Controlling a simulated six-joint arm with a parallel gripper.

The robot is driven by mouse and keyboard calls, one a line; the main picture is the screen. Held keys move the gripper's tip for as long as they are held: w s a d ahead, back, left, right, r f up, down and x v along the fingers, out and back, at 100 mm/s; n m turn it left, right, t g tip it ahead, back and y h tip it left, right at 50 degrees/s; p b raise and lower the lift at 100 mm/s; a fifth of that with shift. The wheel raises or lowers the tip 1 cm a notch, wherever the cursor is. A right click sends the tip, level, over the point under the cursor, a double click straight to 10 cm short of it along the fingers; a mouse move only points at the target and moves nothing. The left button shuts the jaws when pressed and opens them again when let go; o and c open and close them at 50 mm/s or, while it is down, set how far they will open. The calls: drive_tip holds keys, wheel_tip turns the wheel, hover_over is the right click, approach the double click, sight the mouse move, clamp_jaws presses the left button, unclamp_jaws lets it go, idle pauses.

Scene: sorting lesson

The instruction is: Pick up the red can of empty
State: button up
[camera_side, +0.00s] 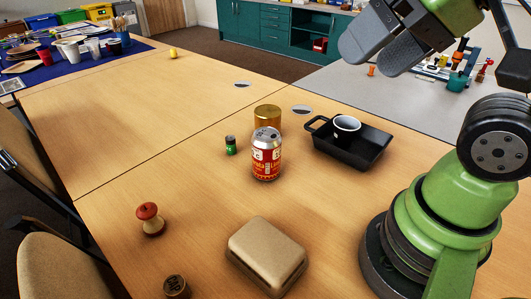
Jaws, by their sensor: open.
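A red and white can (265,160) with a silver top stands upright on the wooden table, near the middle of the side view. My gripper (372,55) is at the upper right, well above the table and to the right of the can. It is open and apart from the can. Nothing shows between its fingers. The can's front and top are in plain view.
A gold tin (267,115) stands just behind the can, and a small green bottle (230,146) to its left. A black tray (365,153) holding a white cup (346,127) lies to the right.

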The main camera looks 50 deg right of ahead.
drive_tip(key=o, duration=0.3)
drive_tip(key=n+g+h, duration=0.2)
drive_tip(key=n+g, duration=0.1)
drive_tip(key=g, duration=0.4)
hover_over(266, 133)
drive_tip(key=f, duration=1.3)
drive_tip(key=shift+s+a, duration=0.1)
drive_tip(key=shift+s, duration=0.3)
drive_tip(key=f, duration=0.6)
drive_tip(key=shift+w+f, duration=0.35)
drive_tip(key=shift+w, duration=0.05)
drive_tip(key=shift+s+f, duration=0.15)
drive_tip(key=shift+f, duration=2.65)
